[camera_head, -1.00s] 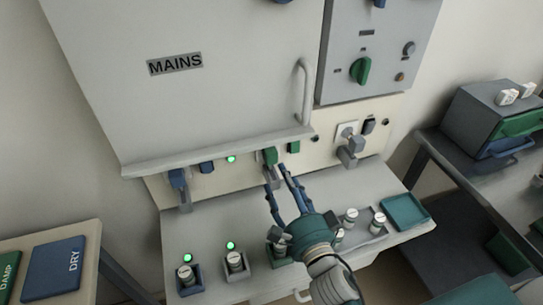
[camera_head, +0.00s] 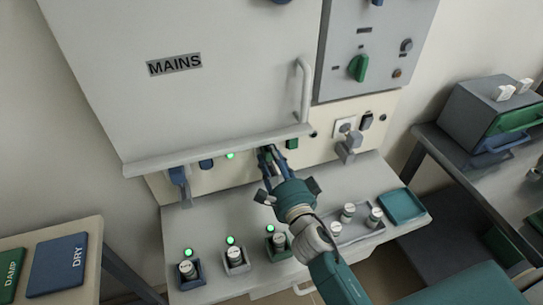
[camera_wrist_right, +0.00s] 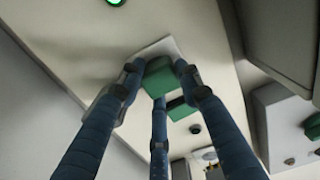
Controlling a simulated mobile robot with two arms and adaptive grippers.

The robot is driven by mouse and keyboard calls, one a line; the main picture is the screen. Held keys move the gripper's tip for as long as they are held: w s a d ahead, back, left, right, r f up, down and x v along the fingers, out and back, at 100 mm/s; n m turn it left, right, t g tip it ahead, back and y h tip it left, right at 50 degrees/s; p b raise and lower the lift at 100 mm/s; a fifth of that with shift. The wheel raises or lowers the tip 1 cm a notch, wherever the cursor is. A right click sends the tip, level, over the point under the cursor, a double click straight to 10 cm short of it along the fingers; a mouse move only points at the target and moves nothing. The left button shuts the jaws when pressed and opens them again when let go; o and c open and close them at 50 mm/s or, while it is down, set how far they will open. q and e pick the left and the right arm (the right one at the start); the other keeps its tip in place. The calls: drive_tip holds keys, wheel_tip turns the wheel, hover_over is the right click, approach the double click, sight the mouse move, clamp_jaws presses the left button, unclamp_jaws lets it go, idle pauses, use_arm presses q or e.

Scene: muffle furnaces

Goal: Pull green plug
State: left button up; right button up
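The green plug (camera_wrist_right: 158,78) is in the pale panel under the MAINS door. It shows in the right wrist view between my fingers. In the head view my right gripper (camera_head: 267,158) reaches up to the panel and mostly hides the plug. In the right wrist view the three fingers of my right gripper (camera_wrist_right: 158,82) stand around the plug, one on each side and one below. The side fingers are spread, and a narrow gap seems to show on the left. Firm contact is not visible. My left gripper is out of view.
A green switch (camera_head: 292,143) sits just right of the plug. The door handle (camera_head: 304,90) is above. Vials in holders and a teal tray (camera_head: 403,205) occupy the ledge below.

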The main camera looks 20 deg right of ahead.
sight(271, 157)
clamp_jaws()
drive_tip(key=shift+s+f, duration=0.15)
drive_tip(key=shift+s, duration=0.3)
drive_tip(key=s, duration=0.3)
drive_tip(key=o, duration=0.5)
unclamp_jaws()
drive_tip(key=shift+o, duration=1.4)
drive_tip(key=shift+d, duration=0.1)
drive_tip(key=s, duration=1.2)
drive_tip(key=shift+d, duration=0.2)
